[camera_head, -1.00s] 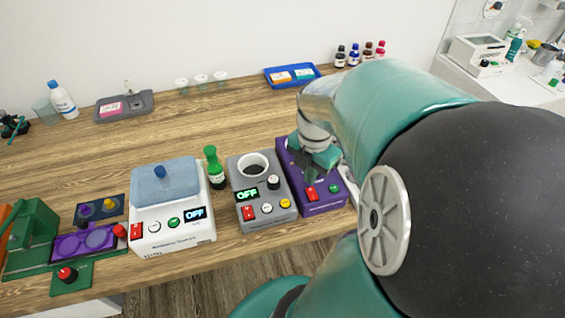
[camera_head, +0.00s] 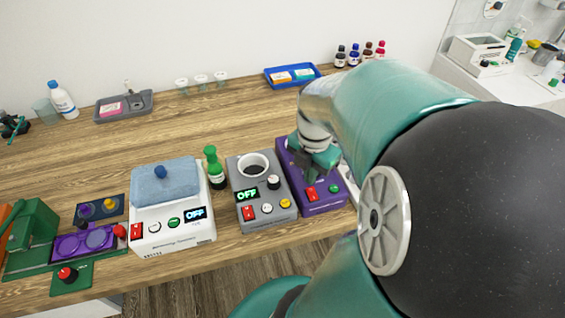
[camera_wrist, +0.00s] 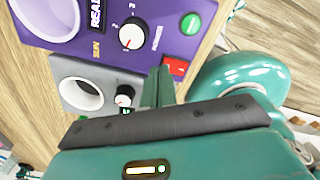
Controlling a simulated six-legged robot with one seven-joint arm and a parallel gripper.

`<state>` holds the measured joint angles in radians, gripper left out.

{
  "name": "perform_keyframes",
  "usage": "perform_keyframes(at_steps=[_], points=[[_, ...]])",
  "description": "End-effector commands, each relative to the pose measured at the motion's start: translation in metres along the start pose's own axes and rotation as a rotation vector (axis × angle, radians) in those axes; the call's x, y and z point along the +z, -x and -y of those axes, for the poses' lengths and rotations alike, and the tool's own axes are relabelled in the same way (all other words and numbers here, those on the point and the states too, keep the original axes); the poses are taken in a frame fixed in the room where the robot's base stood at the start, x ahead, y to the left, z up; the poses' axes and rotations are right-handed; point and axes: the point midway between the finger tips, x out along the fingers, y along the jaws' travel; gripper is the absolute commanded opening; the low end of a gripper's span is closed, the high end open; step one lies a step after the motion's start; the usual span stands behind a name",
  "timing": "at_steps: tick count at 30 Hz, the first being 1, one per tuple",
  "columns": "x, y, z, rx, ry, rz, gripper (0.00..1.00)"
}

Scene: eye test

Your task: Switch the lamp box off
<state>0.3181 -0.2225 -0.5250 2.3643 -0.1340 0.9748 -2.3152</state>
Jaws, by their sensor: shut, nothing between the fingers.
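The purple box (camera_head: 324,203) stands at the right end of the row of devices; I take it for the lamp box, though I read no such name on it. It has a red switch (camera_head: 311,194) and a green button (camera_head: 334,188). In the wrist view its red switch (camera_wrist: 175,67), numbered knob (camera_wrist: 131,35) and a lit display starting "READ" (camera_wrist: 97,12) show. My gripper (camera_wrist: 160,70) is shut and empty, its fingertips close beside the red switch. I cannot tell whether they touch it. In the head view my gripper (camera_head: 312,178) hides part of the box top.
Left of the purple box stands a grey device (camera_head: 262,215) with an "OFF" display, then a green bottle (camera_head: 214,168) and a white device (camera_head: 172,235), also showing "OFF". A blue tray (camera_head: 292,76) lies at the back. The table between is clear.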

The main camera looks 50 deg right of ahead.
Motion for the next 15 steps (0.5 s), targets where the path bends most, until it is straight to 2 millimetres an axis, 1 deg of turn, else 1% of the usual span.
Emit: perform_keyframes(at_steps=[15], points=[[-0.0002,-0.0050,0.0000,-0.001,0.000,-0.001,0.00]])
